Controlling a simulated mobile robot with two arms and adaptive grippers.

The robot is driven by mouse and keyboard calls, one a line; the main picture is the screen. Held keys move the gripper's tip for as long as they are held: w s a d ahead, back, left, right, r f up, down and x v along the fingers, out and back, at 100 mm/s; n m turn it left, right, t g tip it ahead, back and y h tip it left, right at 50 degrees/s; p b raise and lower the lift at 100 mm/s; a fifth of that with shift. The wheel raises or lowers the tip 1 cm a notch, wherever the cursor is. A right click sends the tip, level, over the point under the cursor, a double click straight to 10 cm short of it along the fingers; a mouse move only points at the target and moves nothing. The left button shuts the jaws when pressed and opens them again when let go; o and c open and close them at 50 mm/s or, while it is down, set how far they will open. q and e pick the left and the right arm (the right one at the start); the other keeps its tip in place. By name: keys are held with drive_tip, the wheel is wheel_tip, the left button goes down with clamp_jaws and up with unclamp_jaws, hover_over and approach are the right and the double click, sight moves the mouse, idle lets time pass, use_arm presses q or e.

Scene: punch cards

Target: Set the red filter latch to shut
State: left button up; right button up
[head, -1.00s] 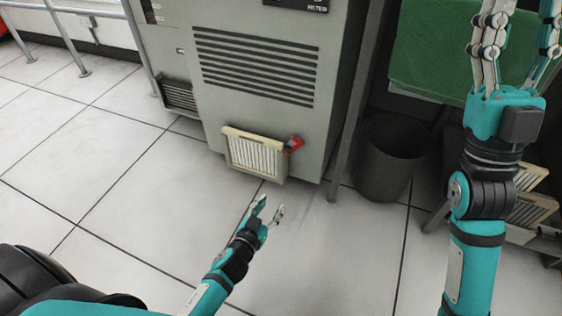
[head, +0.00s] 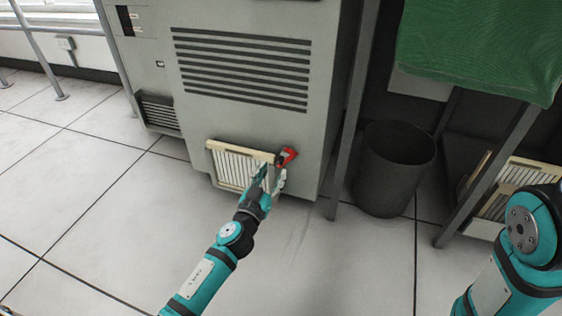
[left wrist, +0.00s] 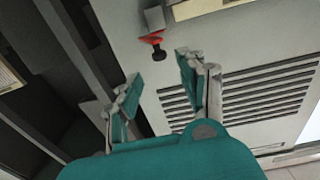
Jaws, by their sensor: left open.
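The red filter latch (head: 287,156) sits at the upper right corner of the cream filter (head: 228,168), low on the grey cabinet. My left gripper (head: 270,178) is open and empty, just in front of and below the latch, overlapping the filter's right part. In the left wrist view, the red latch (left wrist: 152,39) with its dark knob lies beyond the gap between the open fingers (left wrist: 158,88), apart from them. Part of the filter (left wrist: 195,8) shows at the top there. My right gripper is out of view; only my right arm shows at the lower right.
A dark bin (head: 394,170) stands right of the cabinet (head: 180,108), beyond a metal leg (head: 350,125). A green cloth (head: 480,50) hangs above a low shelf with more cream filters (head: 505,190). The tiled floor (head: 110,220) left of my arm is clear.

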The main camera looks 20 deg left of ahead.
sight(280, 161)
use_arm(q)
drive_tip(key=w+b, duration=0.1)
drive_tip(key=w, duration=0.2)
drive_tip(key=w+b, duration=0.1)
drive_tip(key=w, duration=0.3)
drive_tip(key=shift+w+d, duration=0.2)
drive_tip(key=shift+w, duration=0.05)
clamp_jaws()
drive_tip(key=shift+f, duration=0.1)
